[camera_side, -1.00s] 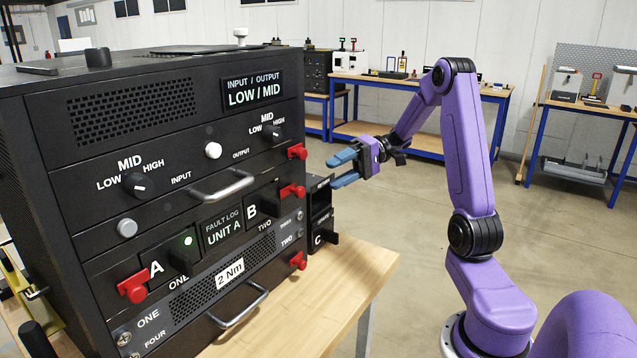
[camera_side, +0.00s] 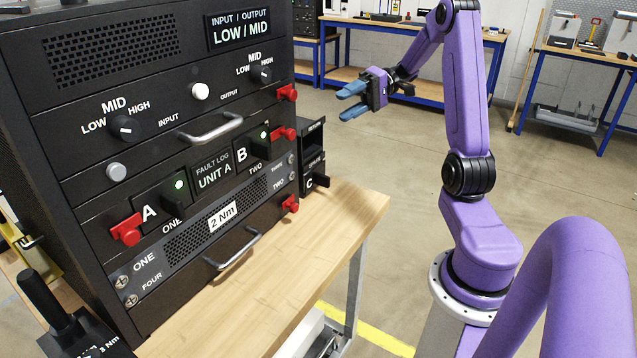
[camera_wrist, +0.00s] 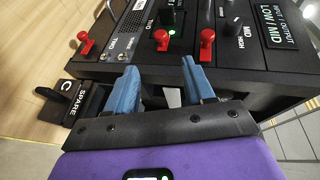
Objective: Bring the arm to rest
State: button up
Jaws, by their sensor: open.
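My purple arm reaches up from its base at the right of the side view and bends over toward the rack. My gripper (camera_side: 342,103) has two blue fingers, which are apart with nothing between them. It hangs in free air to the right of the black rack (camera_side: 130,68), clear of its right edge. In the wrist view my gripper (camera_wrist: 158,68) points at the rack, its fingers spread. Beyond them are red latches (camera_wrist: 161,40) on the rack front and a black module marked C and SPARE (camera_wrist: 80,100).
The rack stands on a wooden bench (camera_side: 300,265). A black-handled tool (camera_side: 45,295) stands at the lower left. Green lights show at A (camera_side: 179,184) and B (camera_side: 263,134). Blue-legged workbenches (camera_side: 430,98) are in the back. Open floor lies between bench and workbenches.

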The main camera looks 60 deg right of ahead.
jog(key=s+a+f+n+g+h, duration=0.25)
jog(key=a+g, duration=0.25)
jog(key=a, duration=0.4)
jog(key=s+a+f+n+g+h, duration=0.2)
jog(key=s+a+n+g+h, duration=0.15)
jog(key=a, duration=0.65)
jog(key=s+a+f+n+t+h, duration=0.1)
jog(key=s+a+f+n+h, duration=0.1)
jog(key=s+n, duration=0.3)
jog(key=s+a+f+n+t+h, duration=0.2)
jog(key=s+a+n+h, duration=0.3)
jog(key=s, duration=0.5)
jog(key=shift+s+a+h, duration=0.2)
jog(key=shift+s+h, duration=0.1)
